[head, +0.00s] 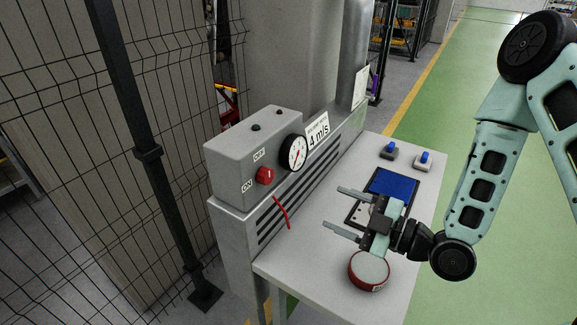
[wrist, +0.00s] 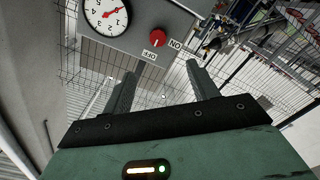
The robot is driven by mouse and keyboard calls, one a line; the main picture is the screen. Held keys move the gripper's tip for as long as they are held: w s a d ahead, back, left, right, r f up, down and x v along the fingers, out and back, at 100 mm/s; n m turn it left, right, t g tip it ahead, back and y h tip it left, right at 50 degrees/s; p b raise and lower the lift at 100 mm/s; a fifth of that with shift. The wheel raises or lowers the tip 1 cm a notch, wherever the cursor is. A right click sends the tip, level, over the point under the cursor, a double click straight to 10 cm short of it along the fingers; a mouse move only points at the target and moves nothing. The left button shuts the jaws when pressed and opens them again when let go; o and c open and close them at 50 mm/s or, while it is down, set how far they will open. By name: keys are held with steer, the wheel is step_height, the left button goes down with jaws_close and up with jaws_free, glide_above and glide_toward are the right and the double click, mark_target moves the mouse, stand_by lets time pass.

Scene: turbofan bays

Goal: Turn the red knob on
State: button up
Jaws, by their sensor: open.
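The red knob (head: 265,176) is on the front of a grey control box (head: 232,172), with an OFF label above it and an ON label to its lower left. The knob also shows in the wrist view (wrist: 157,39), above the gap between my fingers. A white line on it is visible in the head view. My gripper (head: 334,210) is open and empty, over the table and to the right of the box, apart from the knob. Its two fingers also show in the wrist view (wrist: 160,82), with the box beyond them.
A round gauge (head: 293,153) and a "4 m/s" sign stand beside the knob. The white table (head: 320,265) holds a red-rimmed round object (head: 369,271), a blue panel (head: 393,187) and two blue-topped pieces (head: 389,150). A red strip (head: 281,212) sticks out from the slotted vent. A wire fence stands left.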

mark_target(269, 177)
steer(key=b+x, duration=0.2)
steer(key=b, duration=0.2)
steer(key=b+x, duration=0.3)
steer(key=b, duration=0.1)
steer(key=shift+w+d+f, duration=0.1)
steer(key=shift+w+d, duration=0.05)
steer(key=shift+w, duration=0.15)
steer(key=b, duration=0.3)
steer(key=shift+a, duration=0.3)
steer(key=x, duration=0.3)
steer(key=p+x, duration=0.1)
steer(key=x, duration=0.3)
steer(key=p+x, duration=0.1)
steer(key=x, duration=0.2)
steer(key=shift+a+r, duration=0.2)
steer(key=shift+r, duration=0.2)
steer(key=shift+w+a, duration=0.45)
steer(key=shift+a, duration=0.05)
steer(key=c, duration=1)
